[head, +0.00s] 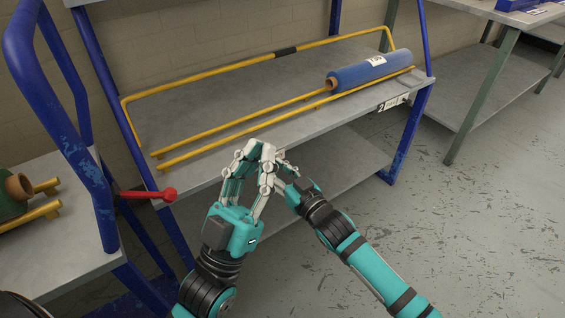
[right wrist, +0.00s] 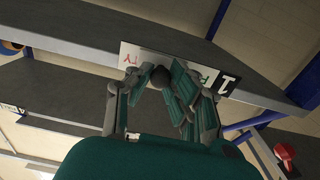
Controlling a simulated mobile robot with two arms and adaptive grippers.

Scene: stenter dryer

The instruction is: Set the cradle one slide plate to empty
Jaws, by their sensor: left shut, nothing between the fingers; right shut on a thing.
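In the right wrist view, a white slide plate (right wrist: 133,55) lies on the front edge of a grey shelf. It shows a black "1" at one end, part of a green word and red letters "TY", all rotated; the fingers hide the middle. My right gripper (right wrist: 157,92) is shut on a dark round knob (right wrist: 160,75) at the plate. In the head view, my right gripper (head: 284,176) is partly hidden behind my left. My left gripper (head: 257,152) is shut and empty in front of the shelf edge. Plate one is hidden in the head view.
The shelf (head: 205,100) carries yellow rails (head: 235,128), with a blue roll (head: 370,70) at the right end above a plate marked 2 (head: 393,102). A red handle (head: 165,194) projects at left. Another bench (head: 50,255) holds a green roll (head: 12,197).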

